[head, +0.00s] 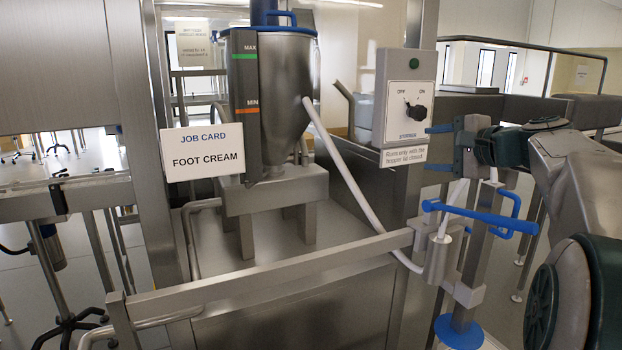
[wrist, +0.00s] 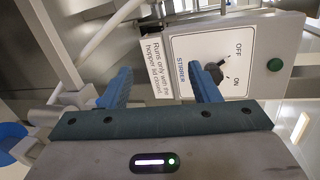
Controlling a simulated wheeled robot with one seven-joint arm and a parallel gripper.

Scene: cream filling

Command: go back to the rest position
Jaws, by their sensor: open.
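My gripper (head: 437,148) is open and empty, at the right of the head view, just right of and below the stirrer switch panel (head: 395,83). In the wrist view the two blue fingers of my gripper (wrist: 163,87) are spread apart, with the panel (wrist: 262,52) beyond them. The black knob (head: 416,112) sits between the OFF and ON marks, and its pointer seems to lean toward OFF. In the wrist view the knob (wrist: 213,72) is close to the right finger's tip; I cannot tell whether they touch.
A steel hopper (head: 285,90) with a blue lid (head: 270,30) stands left of the panel. A white hose (head: 345,180) runs down to a nozzle (head: 438,258) beside a blue lever (head: 480,216), below my gripper. A steel rail (head: 270,275) crosses the front. A job card (head: 205,152) reads FOOT CREAM.

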